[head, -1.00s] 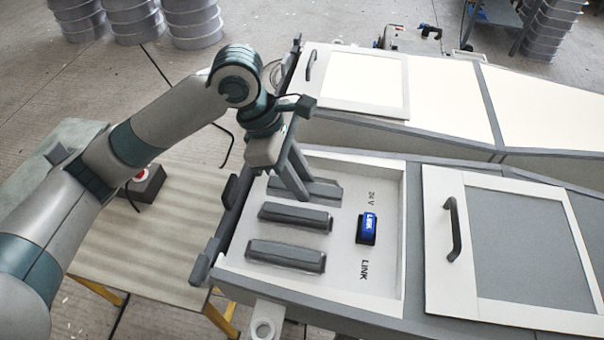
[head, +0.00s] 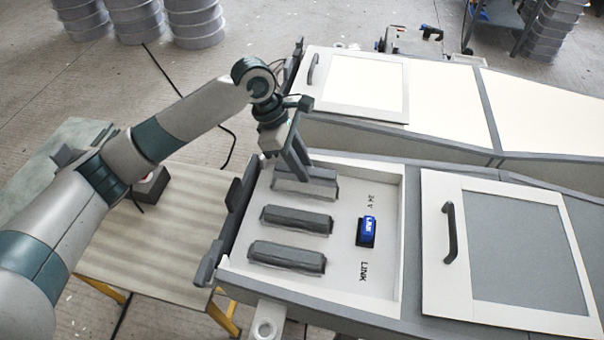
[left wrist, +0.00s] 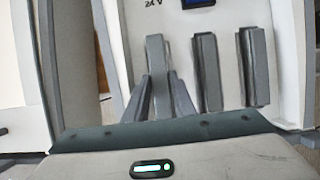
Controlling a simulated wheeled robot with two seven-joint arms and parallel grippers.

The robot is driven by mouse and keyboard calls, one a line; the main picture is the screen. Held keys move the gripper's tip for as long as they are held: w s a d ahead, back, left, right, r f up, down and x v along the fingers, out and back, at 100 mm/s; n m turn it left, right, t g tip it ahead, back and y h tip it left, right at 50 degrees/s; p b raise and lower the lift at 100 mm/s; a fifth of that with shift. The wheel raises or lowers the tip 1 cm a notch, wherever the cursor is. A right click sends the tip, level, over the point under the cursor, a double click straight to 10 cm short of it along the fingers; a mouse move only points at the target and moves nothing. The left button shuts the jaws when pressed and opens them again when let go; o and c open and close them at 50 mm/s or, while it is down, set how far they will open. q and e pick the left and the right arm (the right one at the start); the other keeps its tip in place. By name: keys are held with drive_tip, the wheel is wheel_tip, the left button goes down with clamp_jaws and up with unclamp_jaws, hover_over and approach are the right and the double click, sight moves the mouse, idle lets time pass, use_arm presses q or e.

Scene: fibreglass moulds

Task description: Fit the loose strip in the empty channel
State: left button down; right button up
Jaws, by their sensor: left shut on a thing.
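My left gripper (head: 299,170) is over the far end of a row of grey bars in the white recessed panel. Its fingers are shut on a grey strip (head: 310,187), which also stands between the fingers in the left wrist view (left wrist: 156,55). The strip lies parallel to the middle bar (head: 297,219) and the near bar (head: 287,257). These two bars show in the left wrist view to the right of the strip. I cannot tell whether the strip is seated or slightly raised; an empty channel is not clearly visible. My right gripper is not in view.
A blue block (head: 367,231) stands in the panel between the labels "24 V" and "LINK". A raised panel rim (head: 403,240) and a handled cover (head: 437,240) lie to the right. A wooden table (head: 165,240) stands on the left.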

use_arm(q)
drive_tip(key=shift+f+p, duration=0.7)
drive_tip(key=shift+f, duration=1.25)
drive_tip(key=c, duration=1.5)
unclamp_jaws()
